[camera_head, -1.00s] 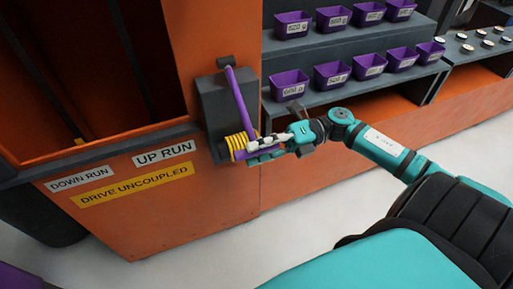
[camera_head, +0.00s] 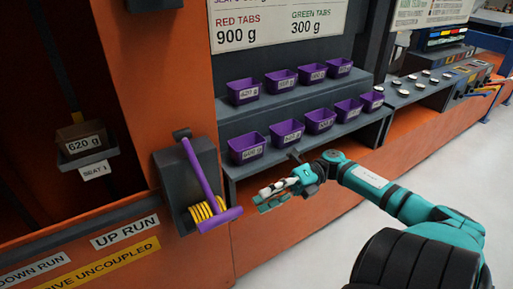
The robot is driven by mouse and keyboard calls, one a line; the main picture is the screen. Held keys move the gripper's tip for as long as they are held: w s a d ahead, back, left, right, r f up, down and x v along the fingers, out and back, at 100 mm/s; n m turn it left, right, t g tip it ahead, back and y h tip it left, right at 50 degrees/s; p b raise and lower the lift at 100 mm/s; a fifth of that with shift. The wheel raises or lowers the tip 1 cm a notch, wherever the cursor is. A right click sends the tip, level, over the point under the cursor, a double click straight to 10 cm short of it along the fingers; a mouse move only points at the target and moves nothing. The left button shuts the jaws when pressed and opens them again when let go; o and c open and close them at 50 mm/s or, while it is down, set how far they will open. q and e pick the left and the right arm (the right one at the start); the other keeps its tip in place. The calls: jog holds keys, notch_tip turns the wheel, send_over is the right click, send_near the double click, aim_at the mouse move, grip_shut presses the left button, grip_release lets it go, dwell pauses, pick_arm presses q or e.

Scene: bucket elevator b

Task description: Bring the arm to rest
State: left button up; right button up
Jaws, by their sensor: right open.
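My right gripper (camera_head: 268,199) shows at the end of my teal right arm (camera_head: 400,202), which comes in from the lower right. The gripper is open and empty. It hangs in front of the orange cabinet front, below the shelves, to the right of the purple crank handle (camera_head: 203,172) and apart from it. The handle is fixed to a grey housing (camera_head: 172,165) beside a yellow coil (camera_head: 205,211). My left gripper is not in view.
Purple bins (camera_head: 320,120) with weight labels stand on two grey shelf steps. A brown 620 g block (camera_head: 82,137) sits on the SEAT 1 bracket in the orange shaft at left. Round pieces lie on the right counter (camera_head: 430,93). Pale floor (camera_head: 320,255) is clear.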

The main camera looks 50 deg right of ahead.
dwell(0.5)
jog(key=w+d+f+m+t+h+p, duration=0.1)
jog(key=w+d+f+m+t+h, duration=0.25)
jog(key=f+m+t, duration=0.35)
jog(key=w+d+f+m+t+h+p, duration=0.1)
jog(key=w+d+f+m+t+h, duration=0.25)
jog(key=f+m, duration=0.5)
jog(key=s+f+m+g+h, duration=0.1)
jog(key=s+f+m+h, duration=0.25)
jog(key=f, duration=0.45)
jog(key=s+f+m+g+h+p, duration=0.1)
jog(key=s+f+m+h, duration=0.15)
jog(key=f+m, duration=0.4)
jog(key=s+f+m+g+h, duration=0.1)
jog(key=s+f+m+h, duration=0.25)
jog(key=f, duration=0.55)
jog(key=s+a+f+m+g, duration=0.2)
jog(key=s+a+f+g, duration=0.1)
jog(key=s+a+f, duration=0.3)
jog(key=s+a+f+m+g+p, duration=0.1)
jog(key=s+a+f+g, duration=0.3)
jog(key=s, duration=0.7)
jog(key=s+a+f+m+g, duration=0.2)
jog(key=s+a+f+g, duration=0.2)
jog(key=s+a+f, duration=0.4)
jog(key=s+a+h, duration=0.1)
jog(key=a, duration=0.1)
jog(key=shift+s+a+m+p, duration=0.2)
jog(key=shift+a+m+p, duration=0.1)
jog(key=shift+m+p, duration=0.1)
